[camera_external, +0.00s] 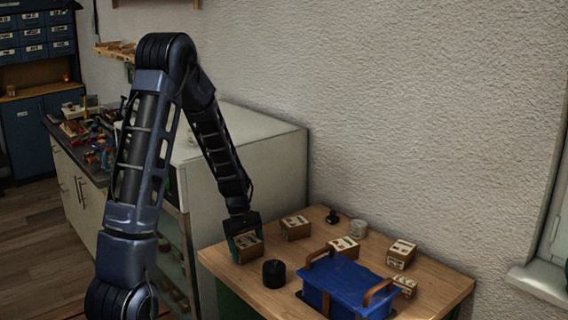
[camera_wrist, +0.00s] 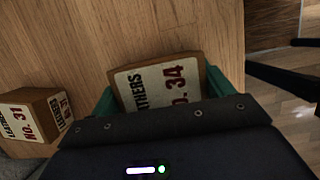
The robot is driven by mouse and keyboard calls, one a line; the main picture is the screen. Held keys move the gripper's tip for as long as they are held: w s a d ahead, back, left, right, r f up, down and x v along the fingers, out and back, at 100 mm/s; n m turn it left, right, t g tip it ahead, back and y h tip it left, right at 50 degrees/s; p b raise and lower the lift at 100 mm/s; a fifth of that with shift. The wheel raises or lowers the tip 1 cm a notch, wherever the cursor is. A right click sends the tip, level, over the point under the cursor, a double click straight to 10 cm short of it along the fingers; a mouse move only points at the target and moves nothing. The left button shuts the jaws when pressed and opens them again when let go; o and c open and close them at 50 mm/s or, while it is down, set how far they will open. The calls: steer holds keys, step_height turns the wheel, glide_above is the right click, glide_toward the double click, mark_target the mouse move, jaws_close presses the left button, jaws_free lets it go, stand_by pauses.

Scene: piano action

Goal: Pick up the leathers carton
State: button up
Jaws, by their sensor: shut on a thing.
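A small brown carton (camera_wrist: 160,82) with a white label reading "LEATHERS No. 34" sits between the teal fingers of my gripper (camera_wrist: 166,92) in the wrist view. My gripper is shut on this carton. In the external view my gripper (camera_external: 245,243) points down at the table's left end, with the carton (camera_external: 250,249) between its fingers. The carton is at or close to the tabletop; I cannot tell whether it touches. A second carton (camera_wrist: 33,112), labelled "LEATHERS No. 31", stands to the left in the wrist view, apart from my gripper.
The wooden table (camera_external: 235,268) also bears a carton (camera_external: 296,228), a black cylinder (camera_external: 274,274), a blue box (camera_external: 345,284) with brown handles, a pale tin (camera_external: 358,229), a black knob-like piece (camera_external: 332,216) and another carton (camera_external: 401,255). A textured wall (camera_external: 400,120) rises behind.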

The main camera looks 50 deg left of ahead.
mark_target(248, 242)
steer(key=shift+r, duration=0.15)
step_height(248, 242, up, 20)
steer(key=w+a+r+n+t, duration=0.1)
steer(key=w+a+r+n, duration=0.4)
steer(key=w+a, duration=0.4)
steer(key=w+a+r+n+t, duration=0.1)
steer(key=w+a+r+n, duration=0.2)
steer(key=w+a+r, duration=0.55)
steer(key=s+a+r+n+y, duration=0.1)
steer(key=s+a+r+n, duration=0.3)
steer(key=a, duration=0.7)
steer(key=w+a+r+n+t+y, duration=0.1)
steer(key=a+r+n, duration=0.3)
steer(key=a, duration=0.6)
steer(key=s+a+r+n+y, duration=0.1)
steer(key=s+a+r+n, duration=0.1)
steer(key=a+r, duration=0.65)
steer(key=f, duration=0.7)
steer(key=a+f, duration=0.1)
steer(key=f, duration=0.6)
steer(key=a+f, duration=0.1)
steer(key=f, duration=0.7)
steer(key=shift+f, duration=0.15)
